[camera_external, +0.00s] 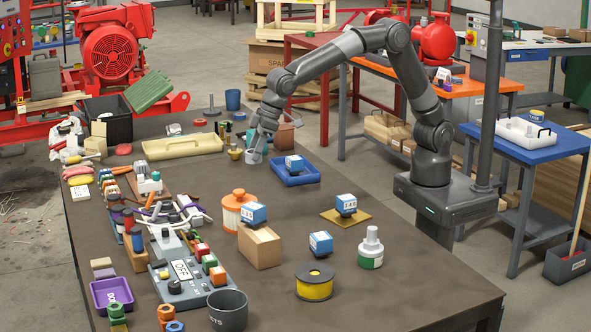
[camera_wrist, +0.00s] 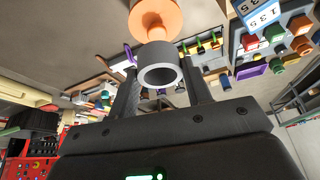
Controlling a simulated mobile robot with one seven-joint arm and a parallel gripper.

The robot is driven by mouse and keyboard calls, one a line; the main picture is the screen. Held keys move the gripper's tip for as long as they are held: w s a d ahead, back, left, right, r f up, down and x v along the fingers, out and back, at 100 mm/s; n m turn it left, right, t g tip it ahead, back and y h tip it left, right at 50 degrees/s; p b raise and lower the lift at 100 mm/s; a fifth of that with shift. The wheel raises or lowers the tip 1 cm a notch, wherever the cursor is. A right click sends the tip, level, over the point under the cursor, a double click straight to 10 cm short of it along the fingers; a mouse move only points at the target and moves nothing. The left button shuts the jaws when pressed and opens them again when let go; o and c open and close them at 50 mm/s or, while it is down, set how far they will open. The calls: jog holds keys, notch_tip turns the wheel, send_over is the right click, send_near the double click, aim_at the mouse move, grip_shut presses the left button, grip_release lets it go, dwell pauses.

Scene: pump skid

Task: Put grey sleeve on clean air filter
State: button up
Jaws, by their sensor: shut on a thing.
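My gripper (camera_external: 256,152) is shut on the grey sleeve, a short hollow ring. In the wrist view the sleeve (camera_wrist: 160,76) sits between the two fingers, its open end facing the camera. In the outside view the sleeve (camera_external: 253,157) shows small below the fingers, above the bench. The air filter (camera_external: 238,213), pale with an orange cap and base, stands upright on the bench, nearer the outside camera than my gripper and apart from it. In the wrist view an orange round part that looks like the filter (camera_wrist: 155,16) shows beyond the sleeve, partly hidden by it.
A blue tray (camera_external: 309,178) holding a blue-and-white cube lies right of my gripper. A cardboard box (camera_external: 259,247) with another cube on top stands beside the filter. Coloured blocks and a grey control box (camera_external: 185,277) crowd the left side.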

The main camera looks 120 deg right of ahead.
jog(key=s+d+r+m, duration=0.1)
jog(key=d+r+m, duration=0.1)
jog(key=d, duration=0.9)
send_over(235, 191)
jog(key=s, duration=0.2)
jog(key=shift+m+h, duration=0.3)
jog(key=shift+h, duration=0.1)
jog(key=f, duration=0.7)
jog(key=shift+w+a, duration=0.15)
jog(key=shift+a, duration=0.15)
jog(key=shift+f, duration=1.9)
jog(key=shift+f, duration=0.1)
jog(key=shift+f, duration=0.15)
jog(key=o, duration=1)
